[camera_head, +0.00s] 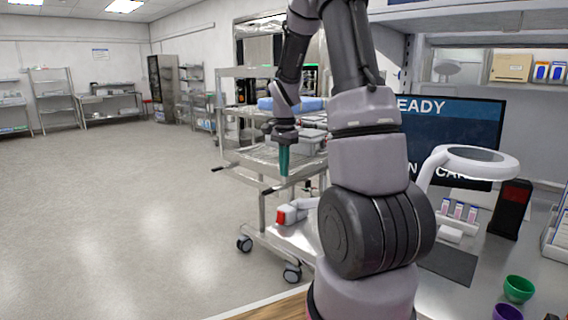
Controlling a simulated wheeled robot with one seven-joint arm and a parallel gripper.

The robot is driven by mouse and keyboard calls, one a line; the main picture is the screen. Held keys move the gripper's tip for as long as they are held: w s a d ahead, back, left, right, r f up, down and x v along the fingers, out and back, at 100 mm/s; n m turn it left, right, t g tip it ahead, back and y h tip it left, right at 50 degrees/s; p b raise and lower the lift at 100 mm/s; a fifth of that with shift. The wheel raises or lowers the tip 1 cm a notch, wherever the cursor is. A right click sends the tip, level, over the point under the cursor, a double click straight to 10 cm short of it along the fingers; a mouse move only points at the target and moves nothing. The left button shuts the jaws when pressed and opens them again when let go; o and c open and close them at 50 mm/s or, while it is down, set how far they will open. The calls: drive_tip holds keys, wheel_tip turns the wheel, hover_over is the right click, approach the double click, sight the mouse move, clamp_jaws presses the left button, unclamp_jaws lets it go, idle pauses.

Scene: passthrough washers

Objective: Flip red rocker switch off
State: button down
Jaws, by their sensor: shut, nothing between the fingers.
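My gripper (284,172) hangs at the end of my arm left of centre, its teal fingers pointing down. The fingers are together with nothing between them. It is in front of the metal cart, in the picture above a small red part (286,215) on a white device (303,209). A gap shows between the fingertips and that red part. A dark box with a red face (515,193) stands at the right on the counter. I cannot tell which of these red parts is the rocker switch, or its position. My arm hides much of the middle.
A wheeled metal cart (262,160) stands behind my gripper. On the counter at right are a white ring-headed lamp (475,158), a screen (470,122), small vials (459,211), a green cup (518,288) and a purple cup (507,312). Open floor (120,220) lies left.

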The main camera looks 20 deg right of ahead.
wheel_tip(320, 180, up, 2)
drive_tip(key=shift+r, duration=0.1)
idle(0.5)
